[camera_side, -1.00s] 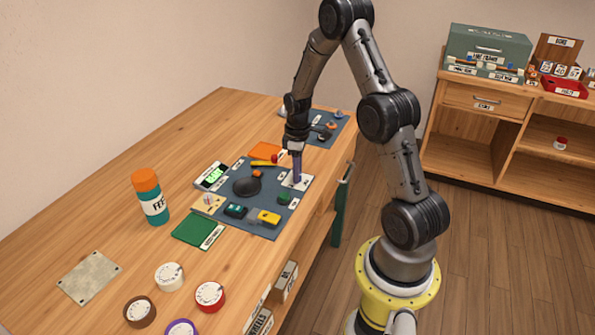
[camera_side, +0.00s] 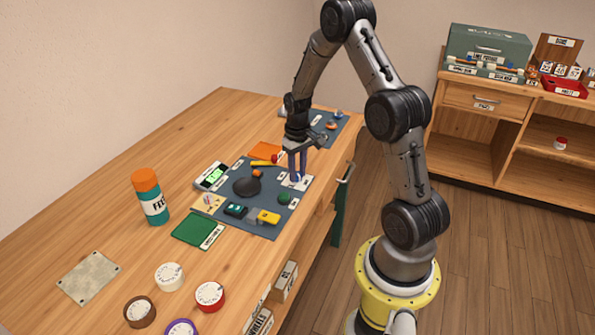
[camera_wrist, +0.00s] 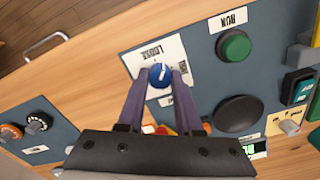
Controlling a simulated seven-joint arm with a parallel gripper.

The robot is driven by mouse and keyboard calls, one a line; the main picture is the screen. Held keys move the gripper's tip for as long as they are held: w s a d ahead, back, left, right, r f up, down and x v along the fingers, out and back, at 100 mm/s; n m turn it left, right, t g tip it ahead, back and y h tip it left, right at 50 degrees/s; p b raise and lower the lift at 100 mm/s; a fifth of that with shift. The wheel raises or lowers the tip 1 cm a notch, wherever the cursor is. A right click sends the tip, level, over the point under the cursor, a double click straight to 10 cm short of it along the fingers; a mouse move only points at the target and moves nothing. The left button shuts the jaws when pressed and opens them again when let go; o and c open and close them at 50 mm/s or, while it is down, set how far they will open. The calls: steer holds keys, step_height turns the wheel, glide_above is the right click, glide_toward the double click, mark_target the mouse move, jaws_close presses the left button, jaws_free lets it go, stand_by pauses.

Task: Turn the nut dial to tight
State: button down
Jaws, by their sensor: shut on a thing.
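The nut dial is a small blue knob (camera_wrist: 160,75) with a white pointer line, on a white label plate (camera_wrist: 136,57) marked LOOSE, in the wrist view. More of the plate's lettering is partly covered by my fingers. My gripper (camera_wrist: 158,82) has its two purple fingers on either side of the knob and is shut on it. In the side view my gripper (camera_side: 297,178) points down at the white plate (camera_side: 288,186) near the right edge of the dark panel. The knob is hidden by the fingers there.
The dark panel (camera_side: 262,226) holds a green RUN button (camera_wrist: 235,45), a black dome (camera_wrist: 240,113), and yellow and teal switches. A second panel (camera_wrist: 30,110) with small dials lies beside it. An orange-capped bottle (camera_side: 150,196) and several loose dials stand on the wooden table.

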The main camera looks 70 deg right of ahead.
mark_target(298, 173)
steer(key=m, duration=0.4)
steer(key=shift+r+m, duration=0.1)
steer(key=shift+m, duration=0.2)
steer(key=m, duration=0.4)
steer(key=shift+m, duration=0.4)
steer(key=c, duration=0.6)
jaws_free()
step_height(298, 173, up, 14)
steer(key=shift+f, duration=0.15)
